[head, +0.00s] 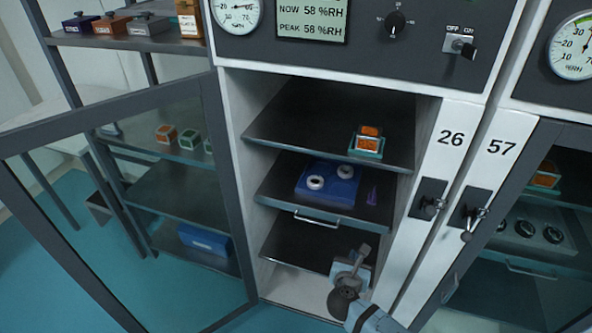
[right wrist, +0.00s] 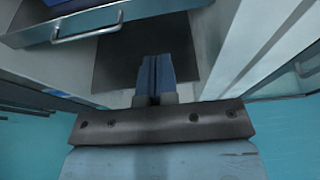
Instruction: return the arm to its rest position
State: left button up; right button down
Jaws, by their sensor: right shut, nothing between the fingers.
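My right arm comes in from the bottom right of the head view. Its gripper (head: 362,252) is in front of the lowest shelf (head: 300,247) of the open cabinet. In the right wrist view the two fingers (right wrist: 153,65) lie together, shut and empty, with a dark shelf surface (right wrist: 112,60) beyond them. I cannot tell whether the gripper touches the shelf. My left gripper is not in view.
The cabinet's glass door (head: 98,93) stands open on the left. The middle shelf holds a blue tray (head: 312,190) with white rings; its handle (right wrist: 88,27) juts out near my right gripper. An orange-topped box (head: 367,142) sits on the top shelf. Latches (head: 432,205) project at the right.

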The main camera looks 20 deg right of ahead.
jog(key=s+a+f+m+g+y+p, duration=0.2)
jog(key=s+a+m+y+p, duration=0.35)
jog(key=s+m, duration=0.65)
jog(key=s+a+r+m+y, duration=0.1)
jog(key=s+r+m+y, duration=0.2)
jog(key=m, duration=0.4)
jog(key=s+a+r+m+y+p, duration=0.1)
jog(key=s+a+r+m+y, duration=0.1)
jog(key=s+m, duration=0.3)
jog(key=shift+a+r+m+t+y, duration=0.3)
jog(key=shift+r+m+t+y, duration=0.15)
jog(key=shift+r+m, duration=0.5)
